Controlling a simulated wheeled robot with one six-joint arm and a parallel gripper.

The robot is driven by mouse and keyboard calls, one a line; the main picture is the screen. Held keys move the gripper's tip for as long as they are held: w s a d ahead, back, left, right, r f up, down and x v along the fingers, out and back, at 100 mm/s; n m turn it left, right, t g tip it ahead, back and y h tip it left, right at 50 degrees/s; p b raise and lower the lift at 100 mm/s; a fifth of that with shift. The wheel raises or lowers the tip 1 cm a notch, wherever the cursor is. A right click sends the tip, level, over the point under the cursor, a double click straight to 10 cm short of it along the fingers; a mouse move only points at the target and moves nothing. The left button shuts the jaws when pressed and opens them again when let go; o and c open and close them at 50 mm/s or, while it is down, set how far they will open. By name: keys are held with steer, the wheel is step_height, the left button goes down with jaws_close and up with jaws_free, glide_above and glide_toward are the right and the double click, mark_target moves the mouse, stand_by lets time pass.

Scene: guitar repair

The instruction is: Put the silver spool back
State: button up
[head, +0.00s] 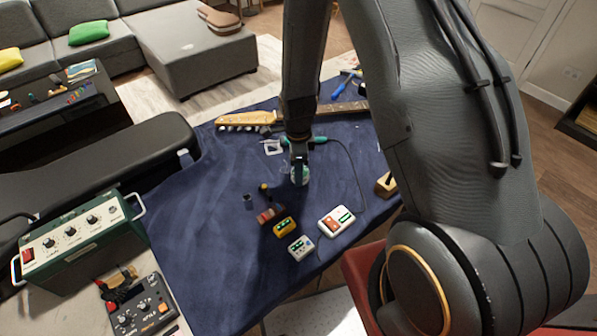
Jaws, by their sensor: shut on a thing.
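My gripper (299,172) is over the blue cloth (200,230), near the middle of the view. It is shut on a small round pale thing with some green on it, which I take to be the silver spool (300,177). The fingers partly cover it. I cannot tell whether it touches the cloth or hangs just above it. A small dark grey cylinder (248,201) stands on the cloth to the left of my gripper.
A yellow box (285,227), a white box (300,247) and a red-and-white device (336,220) lie in front. A guitar neck (345,110) and a cabled teal-handled tool (318,140) lie behind. A green amplifier (82,238) stands left. The cloth's left part is clear.

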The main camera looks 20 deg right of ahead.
steer(key=shift+f, duration=0.65)
steer(key=shift+f, duration=0.1)
steer(key=o, duration=1.1)
step_height(320, 180, up, 11)
steer(key=b, duration=0.3)
steer(key=s+r+n, duration=0.4)
steer(key=n, duration=0.3)
steer(key=s+d+r+n+t, duration=0.1)
steer(key=s+r+n, duration=0.3)
steer(key=n, duration=0.2)
steer(key=s+d+r+n, duration=0.1)
steer(key=s+r+n, duration=0.3)
steer(key=n, duration=0.3)
steer(key=shift+s+d+r+n+t, duration=0.2)
steer(key=shift+n+t, duration=0.1)
steer(key=shift+t, duration=0.1)
